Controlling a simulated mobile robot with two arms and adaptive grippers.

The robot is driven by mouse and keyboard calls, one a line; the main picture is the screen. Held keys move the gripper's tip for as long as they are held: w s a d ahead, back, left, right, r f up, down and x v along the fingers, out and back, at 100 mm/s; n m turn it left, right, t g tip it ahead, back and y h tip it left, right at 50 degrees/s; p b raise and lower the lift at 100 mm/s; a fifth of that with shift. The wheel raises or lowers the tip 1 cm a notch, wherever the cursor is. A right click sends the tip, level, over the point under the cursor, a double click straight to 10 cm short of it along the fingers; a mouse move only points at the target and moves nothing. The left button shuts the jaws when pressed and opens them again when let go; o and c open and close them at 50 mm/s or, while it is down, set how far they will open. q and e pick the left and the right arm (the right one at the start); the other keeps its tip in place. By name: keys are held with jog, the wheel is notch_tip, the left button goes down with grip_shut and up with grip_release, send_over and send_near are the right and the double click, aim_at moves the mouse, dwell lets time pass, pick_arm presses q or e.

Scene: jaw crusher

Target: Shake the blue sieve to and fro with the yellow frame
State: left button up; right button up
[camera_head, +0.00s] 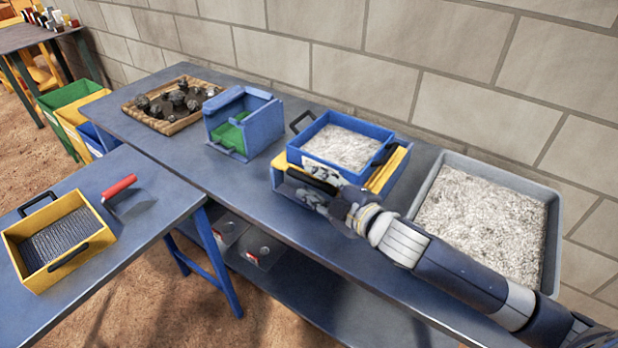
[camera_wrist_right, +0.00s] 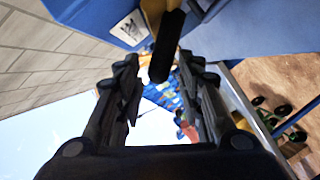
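The blue sieve (camera_head: 355,123) sits on the yellow frame (camera_head: 394,171) on the long table in the head view. The sieve holds pale grey gravel (camera_head: 340,147) and has black handles on two sides. My right gripper (camera_head: 312,182) is at the near side of the frame. In the right wrist view its two fingers (camera_wrist_right: 160,85) are apart. A black bar-shaped handle (camera_wrist_right: 167,45) shows between and beyond the fingertips; I cannot tell whether they touch it. My left gripper is not in view.
A grey tray of pale gravel (camera_head: 551,235) stands right of the frame. A blue box with green inside (camera_head: 262,126) and a wooden tray of dark rocks (camera_head: 160,127) stand left. A yellow sieve (camera_head: 25,275) and a red-handled trowel (camera_head: 120,187) lie on the near table.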

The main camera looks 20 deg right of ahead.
aim_at(323, 166)
jog(key=shift+x, duration=1.45)
jog(key=shift+c, duration=0.4)
grip_shut()
jog(key=shift+w+d+r+p, duration=0.1)
jog(key=shift+w+d+p, duration=0.15)
jog(key=shift+d+p, duration=0.1)
jog(key=w+d, duration=0.1)
jog(key=w+d+p, duration=0.1)
jog(key=d, duration=0.1)
jog(key=shift+w+d, duration=0.1)
jog(key=shift+w, duration=0.15)
jog(key=shift+w+d, duration=0.3)
jog(key=shift+d, duration=0.05)
jog(key=shift+a, duration=0.1)
jog(key=shift+o, duration=0.4)
grip_release()
